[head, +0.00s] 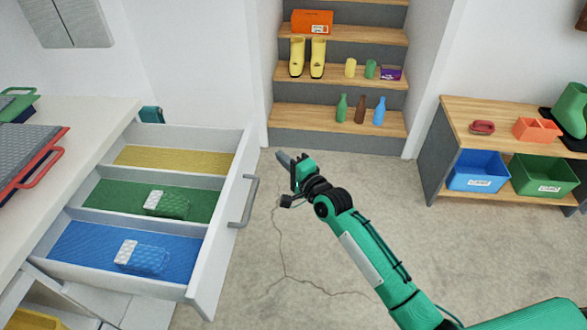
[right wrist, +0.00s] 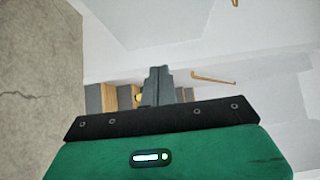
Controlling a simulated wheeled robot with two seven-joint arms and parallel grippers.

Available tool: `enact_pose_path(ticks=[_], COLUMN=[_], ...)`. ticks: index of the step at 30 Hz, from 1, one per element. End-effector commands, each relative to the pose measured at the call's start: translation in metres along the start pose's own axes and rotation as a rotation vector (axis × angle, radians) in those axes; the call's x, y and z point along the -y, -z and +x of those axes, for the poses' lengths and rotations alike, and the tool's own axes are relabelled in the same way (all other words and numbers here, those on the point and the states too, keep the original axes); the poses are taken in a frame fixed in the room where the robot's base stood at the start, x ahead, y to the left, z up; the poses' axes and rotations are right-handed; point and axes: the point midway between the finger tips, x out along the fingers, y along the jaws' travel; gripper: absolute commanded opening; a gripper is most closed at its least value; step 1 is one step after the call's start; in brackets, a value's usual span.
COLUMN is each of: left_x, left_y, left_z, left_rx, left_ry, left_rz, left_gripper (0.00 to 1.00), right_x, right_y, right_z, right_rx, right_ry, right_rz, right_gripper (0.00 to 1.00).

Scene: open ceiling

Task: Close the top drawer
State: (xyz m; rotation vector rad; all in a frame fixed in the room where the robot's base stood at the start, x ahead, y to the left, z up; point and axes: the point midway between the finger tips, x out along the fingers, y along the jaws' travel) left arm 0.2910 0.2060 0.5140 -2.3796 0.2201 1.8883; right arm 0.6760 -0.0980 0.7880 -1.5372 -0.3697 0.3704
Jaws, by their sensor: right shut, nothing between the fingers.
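The top drawer (head: 224,236) is pulled out from the white cabinet on the left in the head view. It has yellow, green and blue compartments, with a clear-lidded item in the green one and another in the blue one. Its grey bar handle (head: 245,203) is on the front panel. My right gripper (head: 281,156) is shut and empty, to the right of the drawer front and beyond the handle, apart from both. In the right wrist view its shut fingers (right wrist: 158,86) show at the centre. My left gripper is not in view.
A worktop (head: 75,150) above the drawer holds a grey tray with a red handle (head: 42,168). Wooden steps (head: 340,118) with boots and bottles stand at the back. A low shelf (head: 460,115) with a blue bin (head: 478,172) and a green bin (head: 540,176) is at right. The floor between is clear.

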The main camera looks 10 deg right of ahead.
Motion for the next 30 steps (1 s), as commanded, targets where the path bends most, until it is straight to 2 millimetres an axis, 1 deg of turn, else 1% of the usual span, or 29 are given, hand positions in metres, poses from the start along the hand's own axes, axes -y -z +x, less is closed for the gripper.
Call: enact_pose_path(ticks=[1, 4, 6, 10, 17, 26, 30], left_x=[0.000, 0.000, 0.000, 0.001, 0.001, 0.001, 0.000], left_y=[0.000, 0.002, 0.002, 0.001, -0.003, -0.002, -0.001], left_z=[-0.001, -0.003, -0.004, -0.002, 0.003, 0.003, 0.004], left_rx=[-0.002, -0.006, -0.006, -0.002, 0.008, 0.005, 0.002], left_ry=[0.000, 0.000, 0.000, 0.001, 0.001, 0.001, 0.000], left_rz=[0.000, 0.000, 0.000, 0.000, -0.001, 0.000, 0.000], left_gripper=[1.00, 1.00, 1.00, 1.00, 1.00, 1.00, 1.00], right_x=[0.000, 0.001, 0.000, 0.000, 0.000, -0.001, -0.002], right_y=[0.000, 0.000, -0.010, -0.021, -0.028, -0.028, -0.026], right_z=[0.011, 0.028, 0.034, 0.045, 0.052, 0.052, 0.056], right_rx=[0.000, -0.001, 0.000, 0.000, 0.000, -0.001, -0.001], right_ry=[0.002, 0.002, 0.000, 0.000, 0.000, 0.000, -0.001], right_rz=[-0.001, -0.002, 0.002, 0.001, -0.001, -0.001, -0.002], right_gripper=[0.00, 0.00, 0.00, 0.00, 0.00, 0.00, 0.00])
